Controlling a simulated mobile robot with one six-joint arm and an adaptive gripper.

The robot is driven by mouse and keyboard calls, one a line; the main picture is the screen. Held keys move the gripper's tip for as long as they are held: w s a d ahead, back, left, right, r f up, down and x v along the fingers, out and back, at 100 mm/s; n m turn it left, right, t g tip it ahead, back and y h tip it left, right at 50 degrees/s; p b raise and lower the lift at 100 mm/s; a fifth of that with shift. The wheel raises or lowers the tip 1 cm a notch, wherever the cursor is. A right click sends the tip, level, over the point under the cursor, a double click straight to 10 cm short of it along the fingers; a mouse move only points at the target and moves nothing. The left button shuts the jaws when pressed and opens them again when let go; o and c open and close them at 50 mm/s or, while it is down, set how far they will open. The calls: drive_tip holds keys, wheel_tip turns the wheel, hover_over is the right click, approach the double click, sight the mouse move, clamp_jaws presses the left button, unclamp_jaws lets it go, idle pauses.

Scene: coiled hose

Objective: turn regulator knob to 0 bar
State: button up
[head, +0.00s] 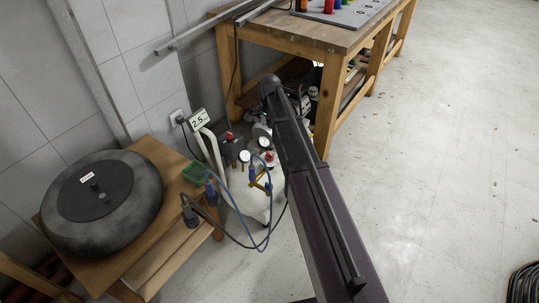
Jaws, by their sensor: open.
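A white compressor tank (245,195) stands on the floor between the small wooden table and the workbench. On top of it are round white gauges, one on the left (244,156) and one on the right (264,142). A red knob (229,135) sits at the left of the fittings, and another red part (268,155) sits at the right. I cannot tell which is the regulator knob. A display (199,121) above the tank reads about 2.5. My dark arm crosses the view just right of the tank and hides part of that side. My gripper is not visible.
The small wooden table (172,232) at left carries a large dark round object (102,200) and a green box (195,172). A blue hose (277,178) and black cable loop by the tank. A workbench (300,32) stands behind. The floor (450,130) at right is mostly clear.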

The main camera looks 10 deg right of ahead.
sight(269, 153)
drive_tip(key=shift+f, duration=0.15)
wheel_tip(269, 153, down, 13)
drive_tip(key=b, duration=1.3)
drive_tip(key=shift+f+b, duration=0.2)
drive_tip(key=shift+b, duration=0.2)
idle(0.4)
drive_tip(key=c, duration=1.1)
